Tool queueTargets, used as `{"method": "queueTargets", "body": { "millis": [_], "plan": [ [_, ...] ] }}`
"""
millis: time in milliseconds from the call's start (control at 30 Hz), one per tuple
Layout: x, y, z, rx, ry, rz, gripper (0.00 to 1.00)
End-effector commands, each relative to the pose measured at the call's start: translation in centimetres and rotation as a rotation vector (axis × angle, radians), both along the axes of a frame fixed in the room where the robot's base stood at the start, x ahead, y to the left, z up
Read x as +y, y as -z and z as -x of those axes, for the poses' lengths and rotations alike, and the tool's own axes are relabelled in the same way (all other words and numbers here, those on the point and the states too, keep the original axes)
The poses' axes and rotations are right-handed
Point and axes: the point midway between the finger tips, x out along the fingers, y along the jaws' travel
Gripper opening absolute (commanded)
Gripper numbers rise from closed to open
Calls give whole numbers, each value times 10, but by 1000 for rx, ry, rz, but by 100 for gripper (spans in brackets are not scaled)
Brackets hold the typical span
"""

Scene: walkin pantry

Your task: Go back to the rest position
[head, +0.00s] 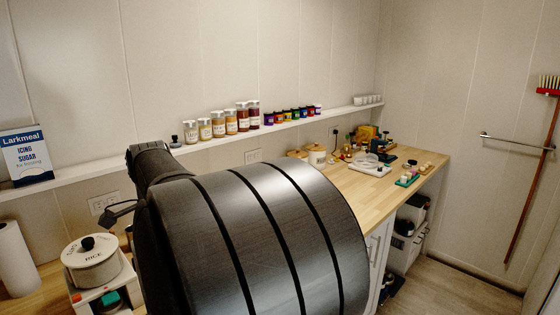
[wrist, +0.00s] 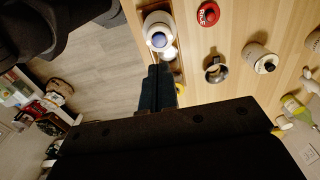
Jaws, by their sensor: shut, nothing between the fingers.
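My gripper (wrist: 160,82) shows in the wrist view as two dark fingers pressed together, with nothing between them. It is over the front edge of the wooden counter, with a white container with a blue centre (wrist: 158,38) just beyond the fingertips. I cannot tell the gap between them. In the head view my large dark arm link fills the lower middle and hides much of the counter; my gripper does not show there.
A rice pot (head: 93,262) and a paper roll (head: 16,260) stand at left. Jars (head: 230,121) line the wall shelf (head: 90,172).

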Motion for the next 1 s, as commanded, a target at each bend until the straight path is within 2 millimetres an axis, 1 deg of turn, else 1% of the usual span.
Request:
{"method": "queueTargets", "body": {
  "millis": [33,100,467,500,600,967,1000],
  "plan": [
    [0,-11,-1,-4,0,-2,0],
    [0,-26,-2,-4,0,-2,0],
    [-5,-97,2,-4,0,-2,0],
    [-6,-95,3,1,0,1,0],
    [-6,-71,3,4,0,2,0],
    [-6,2,3,3,0,1,0],
    [-5,-2,2,-4,0,-2,0]
  ]
}}
